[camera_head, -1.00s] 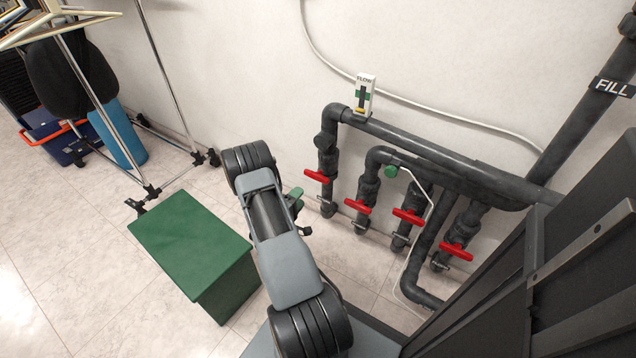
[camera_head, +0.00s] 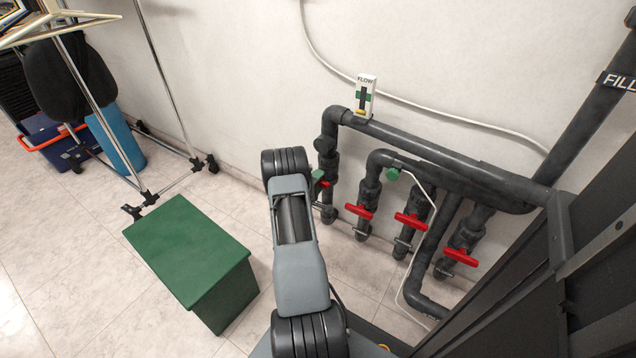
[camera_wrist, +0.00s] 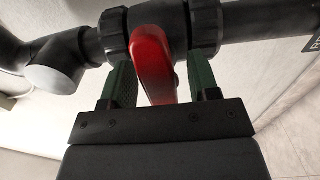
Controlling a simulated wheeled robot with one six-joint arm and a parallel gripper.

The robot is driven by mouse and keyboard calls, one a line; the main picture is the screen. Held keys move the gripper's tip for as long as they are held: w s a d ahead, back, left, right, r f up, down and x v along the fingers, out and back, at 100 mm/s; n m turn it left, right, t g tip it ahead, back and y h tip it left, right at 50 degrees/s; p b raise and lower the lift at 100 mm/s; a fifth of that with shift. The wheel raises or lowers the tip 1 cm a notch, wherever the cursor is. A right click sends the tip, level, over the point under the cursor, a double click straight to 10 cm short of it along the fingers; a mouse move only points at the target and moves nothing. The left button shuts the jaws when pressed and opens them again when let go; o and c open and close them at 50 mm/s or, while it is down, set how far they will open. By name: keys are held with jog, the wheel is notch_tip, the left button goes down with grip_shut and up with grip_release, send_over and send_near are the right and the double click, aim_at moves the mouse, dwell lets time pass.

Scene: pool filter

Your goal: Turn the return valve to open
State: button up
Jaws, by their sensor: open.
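A red valve handle (camera_wrist: 152,50) on a dark grey pipe sits between the two green fingers of my gripper (camera_wrist: 160,75) in the wrist view. The fingers are open, with gaps to either side of the handle. In the head view my gripper (camera_head: 318,181) is at the leftmost valve, whose red handle (camera_head: 326,184) is mostly hidden behind it. A label at the wrist view's right edge is cut off and cannot be read in full. Three other red handles show to the right: one (camera_head: 359,212), a second (camera_head: 411,221) and a third (camera_head: 461,257).
A flow gauge (camera_head: 365,97) stands on the upper pipe by the wall. A green box (camera_head: 190,250) is on the floor to the left. A metal rack (camera_head: 145,195) stands further left. A pipe marked FILL (camera_head: 590,115) rises at the right.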

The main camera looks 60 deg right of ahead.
jog(key=c, duration=0.9)
jog(key=n+b, duration=0.1)
jog(key=n, duration=0.7)
jog(key=shift+w+r+n, duration=0.1)
jog(key=shift+r+n, duration=0.05)
jog(key=shift+n, duration=0.25)
jog(key=n, duration=0.4)
jog(key=shift+w+n, duration=0.15)
jog(key=shift+n, duration=2.35)
